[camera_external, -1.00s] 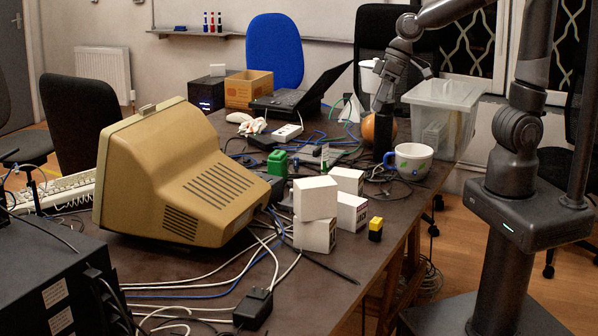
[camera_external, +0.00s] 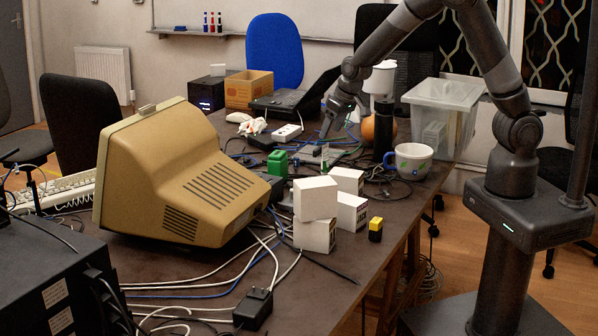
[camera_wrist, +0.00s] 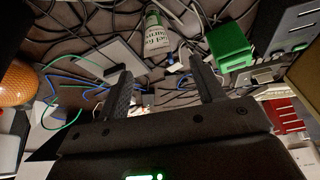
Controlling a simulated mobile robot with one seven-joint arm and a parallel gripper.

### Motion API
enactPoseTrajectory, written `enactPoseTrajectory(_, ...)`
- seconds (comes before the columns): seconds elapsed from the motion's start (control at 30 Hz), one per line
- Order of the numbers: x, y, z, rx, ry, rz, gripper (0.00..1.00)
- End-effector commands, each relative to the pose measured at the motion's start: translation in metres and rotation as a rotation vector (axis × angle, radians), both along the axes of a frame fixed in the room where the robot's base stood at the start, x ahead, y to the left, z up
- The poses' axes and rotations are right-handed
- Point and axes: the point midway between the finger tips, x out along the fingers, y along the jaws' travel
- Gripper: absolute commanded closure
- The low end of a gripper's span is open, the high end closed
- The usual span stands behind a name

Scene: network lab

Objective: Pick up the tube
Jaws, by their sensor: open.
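In the external view a small pale upright shape (camera_external: 325,154) below my gripper appears to be the same thing. My gripper (camera_wrist: 163,77) is open and empty, with its two dark fingers spread apart. In the external view my gripper (camera_external: 326,134) hangs above the table, behind the white boxes. Its fingertips are small there, and I cannot tell their exact distance from the tube.
A green block (camera_external: 277,163) stands left of the tube. White boxes (camera_external: 315,198) are in front. A mug (camera_external: 412,160), an orange ball (camera_external: 369,131) and a clear bin (camera_external: 440,105) are right. Cables clutter the table. A beige monitor (camera_external: 185,180) fills the left.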

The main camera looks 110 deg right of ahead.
Motion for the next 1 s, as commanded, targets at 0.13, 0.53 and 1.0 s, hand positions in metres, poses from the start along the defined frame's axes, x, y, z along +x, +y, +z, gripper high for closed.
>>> enactPoseTrajectory(0.13,0.004,-0.007,-0.021,0.001,0.003,-0.002,0.38)
enactPoseTrajectory(0.53,0.010,-0.020,-0.055,0.002,0.002,-0.002,0.38)
enactPoseTrajectory(1.0,0.017,-0.028,-0.081,0.000,-0.002,0.002,0.38)
